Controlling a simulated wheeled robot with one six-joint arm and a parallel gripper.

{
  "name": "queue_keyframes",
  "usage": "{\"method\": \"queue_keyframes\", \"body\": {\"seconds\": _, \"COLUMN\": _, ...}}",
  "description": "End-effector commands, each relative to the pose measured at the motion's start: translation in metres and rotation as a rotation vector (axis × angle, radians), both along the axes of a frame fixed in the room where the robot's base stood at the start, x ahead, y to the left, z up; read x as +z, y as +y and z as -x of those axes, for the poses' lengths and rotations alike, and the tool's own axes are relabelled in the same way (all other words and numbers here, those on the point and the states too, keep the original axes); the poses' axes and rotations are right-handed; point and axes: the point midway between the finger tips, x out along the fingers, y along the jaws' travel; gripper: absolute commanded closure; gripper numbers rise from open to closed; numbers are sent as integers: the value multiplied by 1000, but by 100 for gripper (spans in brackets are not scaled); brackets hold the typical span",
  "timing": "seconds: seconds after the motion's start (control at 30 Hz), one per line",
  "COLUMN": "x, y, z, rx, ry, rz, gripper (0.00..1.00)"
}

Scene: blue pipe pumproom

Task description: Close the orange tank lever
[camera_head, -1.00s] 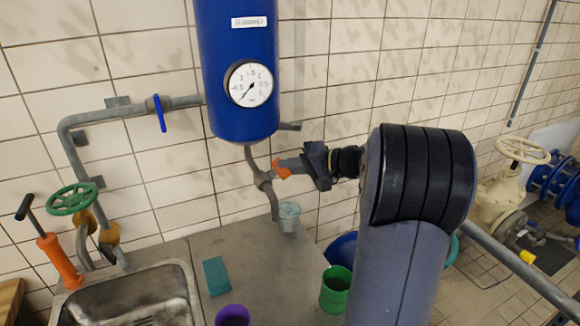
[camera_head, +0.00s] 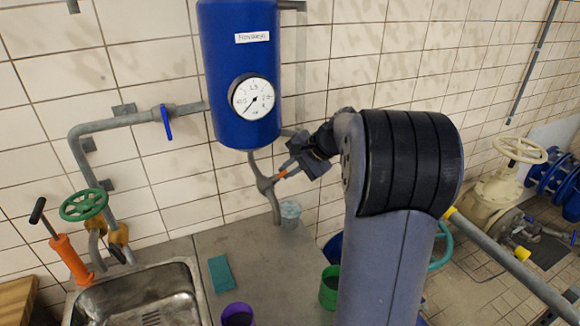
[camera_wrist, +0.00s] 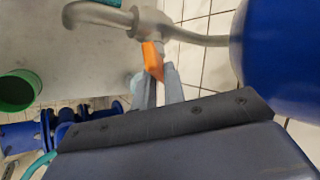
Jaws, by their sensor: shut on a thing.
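The orange tank lever (camera_head: 281,174) sits on the grey pipe valve (camera_head: 264,185) below the blue tank (camera_head: 237,110). In the head view the lever points up and to the right from the valve. My gripper (camera_head: 291,166) is shut on the lever from the right. In the wrist view the orange lever (camera_wrist: 152,60) shows between the grey fingers of my gripper (camera_wrist: 160,78), and its base meets the valve body (camera_wrist: 150,24). Part of the lever is hidden by the fingers.
A metal counter (camera_head: 260,265) lies below, with a small glass cup (camera_head: 290,212), a teal sponge (camera_head: 221,274), a purple cup (camera_head: 238,315) and a green cup (camera_head: 329,288). A sink (camera_head: 140,300) is at left. A separate blue-handled valve (camera_head: 166,122) is on the left pipe.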

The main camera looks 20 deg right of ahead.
Motion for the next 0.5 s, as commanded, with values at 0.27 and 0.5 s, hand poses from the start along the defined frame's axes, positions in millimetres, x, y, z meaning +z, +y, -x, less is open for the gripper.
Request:
{"method": "queue_keyframes", "body": {"seconds": 0.27, "x": 2, "y": 1, "z": -3, "rx": -93, "ry": 190, "rz": 0, "gripper": 100}}
{"method": "queue_keyframes", "body": {"seconds": 0.5, "x": 2, "y": 2, "z": -4, "rx": -146, "ry": 294, "rz": -3, "gripper": 100}}
